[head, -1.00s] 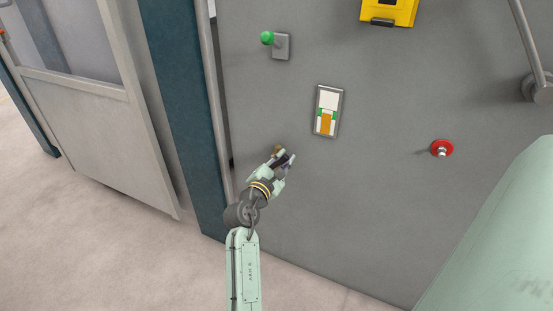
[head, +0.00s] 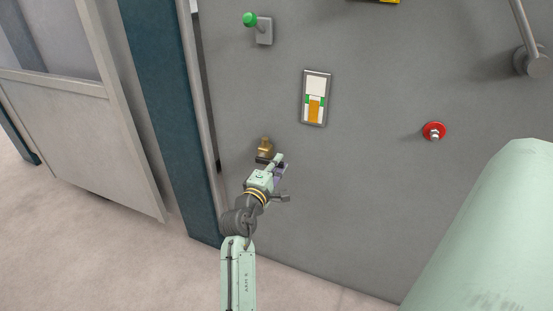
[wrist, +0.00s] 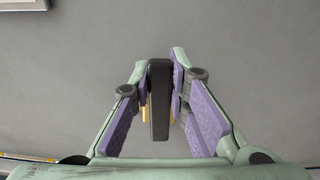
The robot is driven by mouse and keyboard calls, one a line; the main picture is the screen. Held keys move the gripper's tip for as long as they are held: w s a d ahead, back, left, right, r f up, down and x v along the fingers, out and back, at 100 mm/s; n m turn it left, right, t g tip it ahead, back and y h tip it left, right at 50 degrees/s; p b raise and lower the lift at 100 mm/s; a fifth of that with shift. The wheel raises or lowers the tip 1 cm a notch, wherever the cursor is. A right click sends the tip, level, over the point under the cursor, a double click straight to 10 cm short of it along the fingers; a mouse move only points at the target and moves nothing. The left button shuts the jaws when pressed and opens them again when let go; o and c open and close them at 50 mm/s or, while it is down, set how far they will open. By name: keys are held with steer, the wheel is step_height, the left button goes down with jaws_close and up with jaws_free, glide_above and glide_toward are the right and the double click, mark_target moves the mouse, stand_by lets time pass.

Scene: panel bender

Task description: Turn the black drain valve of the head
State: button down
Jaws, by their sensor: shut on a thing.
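The drain valve is low on the grey panel in the head view, with a brass body (head: 265,146) and a black handle (head: 263,160). My gripper (head: 273,161) is at the handle, just below the brass body. In the wrist view the black handle (wrist: 159,100) stands upright between the two purple-padded fingers (wrist: 163,82), which are shut on it. A little brass (wrist: 145,112) shows behind the handle. The fingers partly hide the handle in the head view.
Above the valve are a level gauge (head: 315,98) and a green-knobbed lever (head: 250,19). A red round fitting (head: 434,131) is to the right. A blue post (head: 168,110) stands left of the panel.

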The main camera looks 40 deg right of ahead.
steer(key=shift+f+m, duration=0.25)
steer(key=shift+m, duration=0.25)
steer(key=c, duration=1.5)
jaws_free()
step_height(320, 180, up, 10)
steer(key=shift+c, duration=0.2)
